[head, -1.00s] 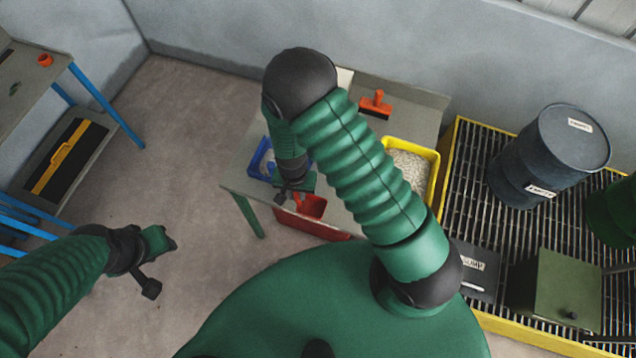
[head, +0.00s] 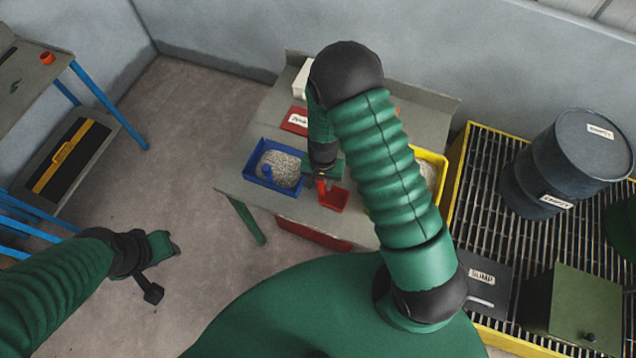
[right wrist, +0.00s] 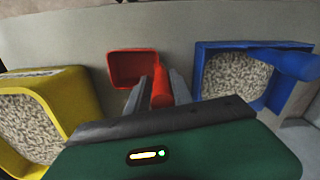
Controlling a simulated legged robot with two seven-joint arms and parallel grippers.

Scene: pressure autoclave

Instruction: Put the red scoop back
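The red scoop (head: 334,198) is at the table's front, between the blue and yellow bins. My right gripper (head: 325,178) is shut on its handle. The right wrist view shows the handle (right wrist: 161,88) between the two fingers, with the empty scoop pan (right wrist: 130,68) beyond them. I cannot tell whether the scoop touches the table. The yellow bin (head: 441,160) of pale granules is partly hidden behind my right arm. The blue bin (head: 250,165) holds granules and a blue scoop (head: 266,171). My left gripper (head: 163,245) hangs over the floor at left; its opening is unclear.
A red labelled item (head: 294,121) and a white box (head: 302,78) stand at the table's back. A red container (head: 313,235) is below the front edge. A yellow-edged grating with a dark drum (head: 565,165) is at right. A bench with blue legs (head: 110,105) is at left.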

